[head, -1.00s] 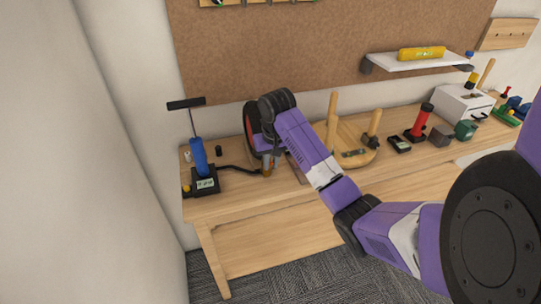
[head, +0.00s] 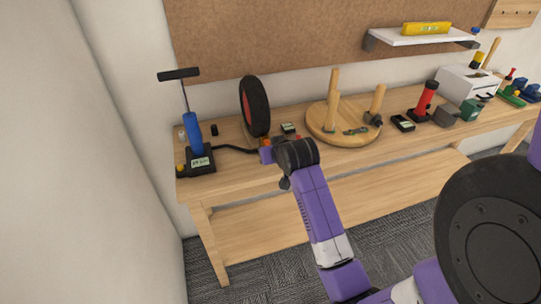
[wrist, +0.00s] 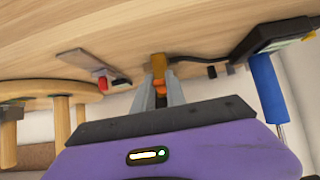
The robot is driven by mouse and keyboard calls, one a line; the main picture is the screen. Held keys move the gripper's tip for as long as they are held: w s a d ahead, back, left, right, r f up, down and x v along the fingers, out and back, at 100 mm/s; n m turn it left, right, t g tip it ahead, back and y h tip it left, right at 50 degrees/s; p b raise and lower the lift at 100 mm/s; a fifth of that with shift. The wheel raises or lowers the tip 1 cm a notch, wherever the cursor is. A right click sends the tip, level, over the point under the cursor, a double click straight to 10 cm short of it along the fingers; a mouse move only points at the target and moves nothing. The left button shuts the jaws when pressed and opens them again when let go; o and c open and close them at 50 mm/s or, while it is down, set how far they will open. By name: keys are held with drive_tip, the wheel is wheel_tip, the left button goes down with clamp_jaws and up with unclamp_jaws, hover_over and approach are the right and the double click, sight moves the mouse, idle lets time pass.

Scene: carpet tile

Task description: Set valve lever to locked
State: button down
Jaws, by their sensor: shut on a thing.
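A black hose (head: 235,149) runs right from a blue floor pump (head: 195,136) to a small orange-brown hose head (wrist: 158,64). In the wrist view a brighter orange piece (wrist: 160,90), which looks like the valve lever, sits between my fingers against the hose head. My gripper (wrist: 161,95) is shut on this piece. In the head view my gripper (head: 266,150) is low over the table's front part, in front of the wheel (head: 254,107). My wrist hides much of the lever there, and I cannot read its setting.
The pump's base (head: 198,162) stands at the left end of the wooden table (head: 225,174). A round wooden stand (head: 345,130) with upright posts is to the right, and a red and black tool (head: 424,100) is beyond it. The table front is mostly clear.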

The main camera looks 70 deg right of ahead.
drive_tip(key=shift+f+t+h+b, duration=0.4)
drive_tip(key=shift+t+h+b, duration=0.1)
drive_tip(key=shift+b, duration=0.4)
drive_tip(key=shift+r, duration=0.1)
drive_tip(key=c, duration=1.4)
unclamp_jaws()
drive_tip(key=shift+o, duration=0.2)
drive_tip(key=v, duration=0.7)
drive_tip(key=shift+s+a+b, duration=0.25)
drive_tip(key=shift+b, duration=0.05)
